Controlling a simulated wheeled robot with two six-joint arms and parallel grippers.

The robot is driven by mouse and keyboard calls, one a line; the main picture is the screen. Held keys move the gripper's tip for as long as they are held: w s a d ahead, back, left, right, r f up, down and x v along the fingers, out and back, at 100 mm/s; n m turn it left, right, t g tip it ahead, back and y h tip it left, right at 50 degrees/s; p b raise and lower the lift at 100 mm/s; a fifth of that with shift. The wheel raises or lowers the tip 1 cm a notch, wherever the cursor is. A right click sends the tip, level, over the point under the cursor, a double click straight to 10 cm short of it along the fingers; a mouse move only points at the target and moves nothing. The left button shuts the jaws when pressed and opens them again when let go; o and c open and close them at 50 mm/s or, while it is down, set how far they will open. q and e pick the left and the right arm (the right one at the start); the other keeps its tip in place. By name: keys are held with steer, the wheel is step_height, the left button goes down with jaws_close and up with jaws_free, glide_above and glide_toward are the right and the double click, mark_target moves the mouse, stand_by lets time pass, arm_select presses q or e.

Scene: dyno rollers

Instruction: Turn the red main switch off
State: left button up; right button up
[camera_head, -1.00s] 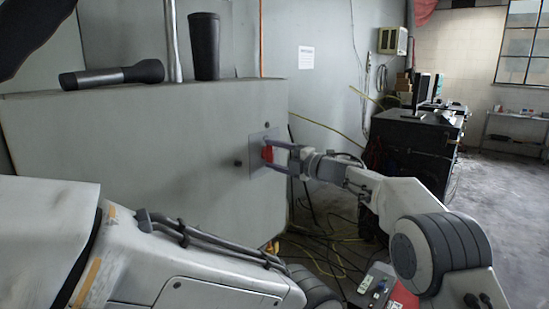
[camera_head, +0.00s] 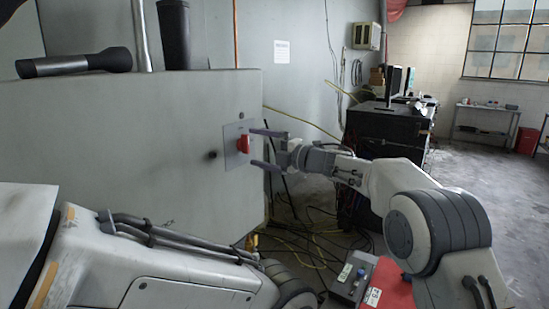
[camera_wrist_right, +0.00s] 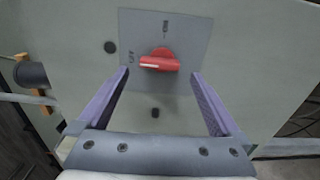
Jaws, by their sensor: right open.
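The red main switch (camera_head: 244,144) sits on a grey plate on the side of a large grey cabinet (camera_head: 120,150). In the right wrist view the red handle (camera_wrist_right: 160,60) lies across the plate (camera_wrist_right: 190,35), its white mark toward the OFF label at the left of that picture. The ON label is at the top there. In the head view the handle stands roughly upright. My right gripper (camera_head: 262,149) is open and empty, its fingers to the right of the switch, apart from the handle. My left gripper is out of view; only my left arm shows.
Cables (camera_head: 310,240) and a red-and-grey box (camera_head: 370,280) are on the floor below my right arm. A black bench (camera_head: 385,130) stands behind it.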

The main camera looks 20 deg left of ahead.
steer(key=b+v, duration=0.1)
steer(key=v, duration=0.6)
steer(key=shift+b, duration=0.4)
steer(key=shift+r, duration=0.1)
